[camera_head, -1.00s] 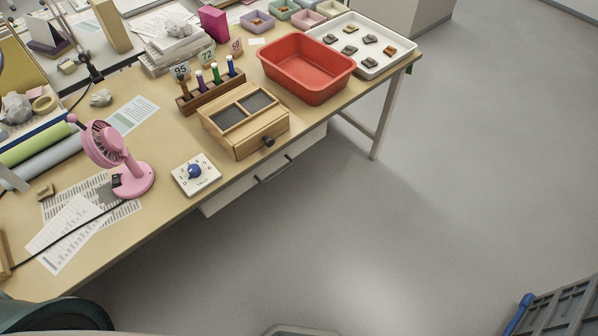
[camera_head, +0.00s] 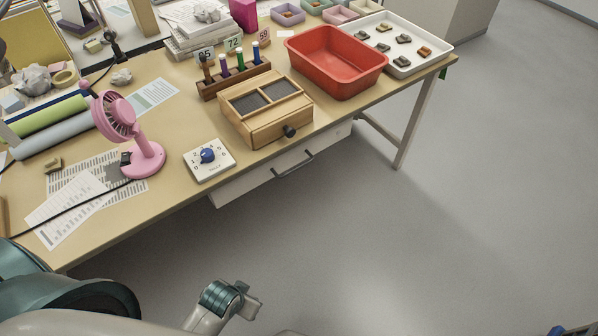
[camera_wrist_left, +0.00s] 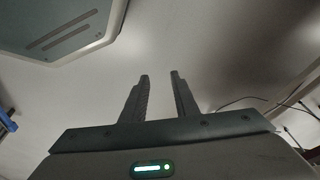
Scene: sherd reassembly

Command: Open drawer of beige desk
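The beige desk (camera_head: 185,110) runs diagonally across the head view. Its white drawer (camera_head: 240,184) sits under the front edge, with a dark bar handle (camera_head: 293,164) on its face. The drawer looks shut. My left arm comes in at the bottom left, with a teal and grey joint below the desk, well short of the handle. In the left wrist view my left gripper (camera_wrist_left: 160,76) has its two fingers apart, with nothing between them. The drawer cannot be made out in the wrist view. My right gripper is not in view.
A wooden box with a dark knob (camera_head: 265,112), a white dial box (camera_head: 209,159) and a red tub (camera_head: 335,62) stand near the desk's front edge. A pink fan (camera_head: 143,158) stands to the left. The grey floor before the drawer (camera_head: 370,240) is clear.

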